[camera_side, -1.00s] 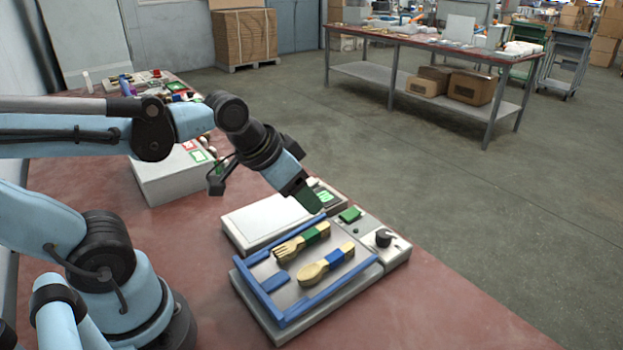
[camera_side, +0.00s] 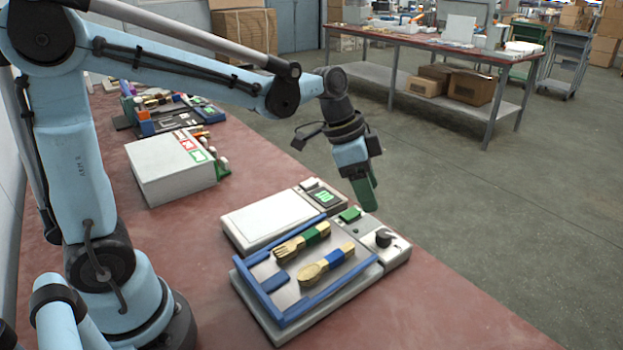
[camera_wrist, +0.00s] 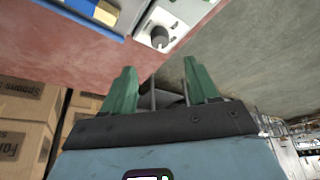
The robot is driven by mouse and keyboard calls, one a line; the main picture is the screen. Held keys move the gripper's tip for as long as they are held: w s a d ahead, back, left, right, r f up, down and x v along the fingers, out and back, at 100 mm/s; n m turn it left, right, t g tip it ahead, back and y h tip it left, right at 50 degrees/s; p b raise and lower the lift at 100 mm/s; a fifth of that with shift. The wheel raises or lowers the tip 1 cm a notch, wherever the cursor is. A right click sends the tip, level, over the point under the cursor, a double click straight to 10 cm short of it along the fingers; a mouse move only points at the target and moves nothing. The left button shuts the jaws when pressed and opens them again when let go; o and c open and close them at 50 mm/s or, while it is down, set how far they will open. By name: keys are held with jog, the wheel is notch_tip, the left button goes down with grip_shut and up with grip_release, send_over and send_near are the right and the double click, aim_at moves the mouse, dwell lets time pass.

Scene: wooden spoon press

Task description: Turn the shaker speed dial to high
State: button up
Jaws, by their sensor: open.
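The shaker (camera_side: 370,281) is a grey box with a blue-railed tray on top. Its black round speed dial (camera_side: 383,238) sits on the control panel at the right end, and a green button is beside it. The dial also shows at the top of the wrist view (camera_wrist: 160,37); its setting is too small to read. My gripper (camera_side: 371,208) has green fingers and hangs above and behind the panel, apart from the dial. In the wrist view the two fingers (camera_wrist: 158,72) are spread with nothing between them.
A white scale (camera_side: 265,220) with a green display stands behind the shaker. A white box (camera_side: 170,170) is farther left. The table's edge runs close behind the panel.

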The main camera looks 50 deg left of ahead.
aim_at(384, 233)
jog(key=x, duration=1)
jog(key=shift+f, duration=0.1)
jog(key=c, duration=1)
